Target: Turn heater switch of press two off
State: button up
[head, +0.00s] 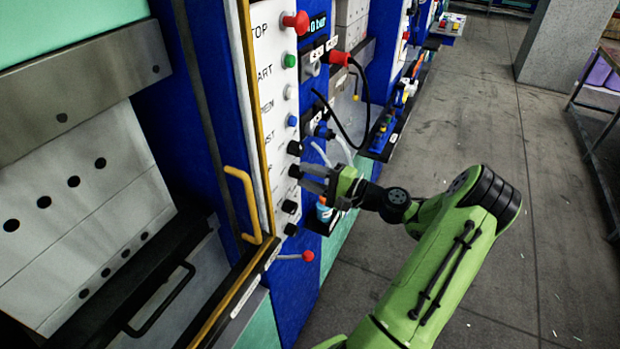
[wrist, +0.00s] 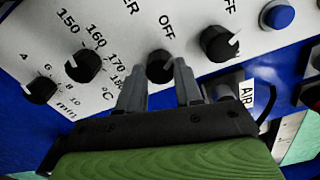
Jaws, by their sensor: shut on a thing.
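The heater switch is a black rotary knob (wrist: 160,67) under an OFF label on the press's white control panel. In the wrist view my gripper (wrist: 159,80) has its two grey fingers on either side of this knob, shut on it. The knob's pointer is not clear. In the head view my gripper (head: 313,178) reaches the panel (head: 272,110) from the right, at the column of black knobs. The fingers partly hide the gripped knob there.
A temperature knob (wrist: 82,61) and a minutes knob (wrist: 40,88) sit to the left in the wrist view. Another OFF knob (wrist: 219,43) and a blue button (wrist: 280,16) sit to the right. A yellow handle (head: 243,200) stands left of the panel. Floor at right is open.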

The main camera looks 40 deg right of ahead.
jog(key=shift+f, duration=0.1)
jog(key=o, duration=1)
jog(key=shift+o, duration=0.2)
jog(key=v, duration=1.5)
jog(key=shift+s+b, duration=0.3)
jog(key=shift+s, duration=0.1)
jog(key=shift+d, duration=0.1)
